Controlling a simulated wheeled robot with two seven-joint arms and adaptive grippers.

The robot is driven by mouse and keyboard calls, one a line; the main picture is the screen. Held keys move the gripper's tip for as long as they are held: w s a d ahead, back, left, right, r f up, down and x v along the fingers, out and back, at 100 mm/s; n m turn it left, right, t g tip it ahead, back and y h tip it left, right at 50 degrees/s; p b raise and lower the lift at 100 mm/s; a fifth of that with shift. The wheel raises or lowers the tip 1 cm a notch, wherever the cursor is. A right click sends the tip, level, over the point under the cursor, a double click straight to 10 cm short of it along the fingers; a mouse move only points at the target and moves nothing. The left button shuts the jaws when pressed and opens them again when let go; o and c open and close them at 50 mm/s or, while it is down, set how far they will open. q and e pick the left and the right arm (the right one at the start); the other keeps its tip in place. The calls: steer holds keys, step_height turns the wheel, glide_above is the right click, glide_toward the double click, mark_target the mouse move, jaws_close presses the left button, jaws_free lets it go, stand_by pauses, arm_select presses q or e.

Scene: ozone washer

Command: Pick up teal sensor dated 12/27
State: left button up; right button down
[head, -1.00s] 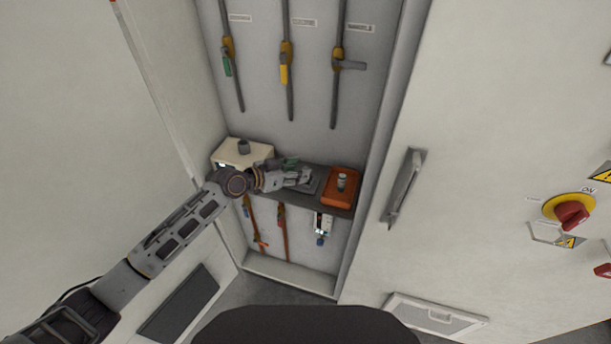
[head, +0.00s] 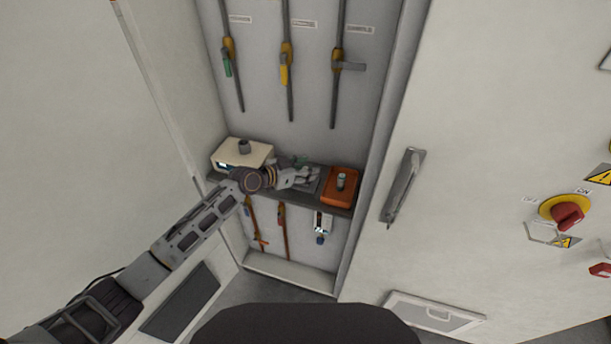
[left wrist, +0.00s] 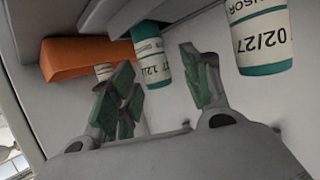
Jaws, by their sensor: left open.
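In the left wrist view, a white-labelled sensor with teal ends (left wrist: 151,54) reads "12/", with the rest of its date cut off by the curve. It is ahead of the gap between my left gripper's fingers (left wrist: 162,82), which are open and empty. A second white and teal sensor (left wrist: 258,38), reading "02/27", is at the upper right, outside the fingers. In the head view, my left gripper (head: 314,175) is over the shelf, left of the orange box (head: 340,197), and mostly hides the sensors behind it.
The orange box carries an upright cylinder (head: 341,181). Pipes with valves (head: 286,75) line the wall above and below the shelf. A cabinet door with a handle (head: 403,187) borders the right.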

arm_select(q)
steer(key=shift+c, duration=0.5)
jaws_close()
steer(key=shift+r, duration=0.1)
steer(key=shift+r+b, duration=0.45)
steer(key=shift+r, duration=4.5)
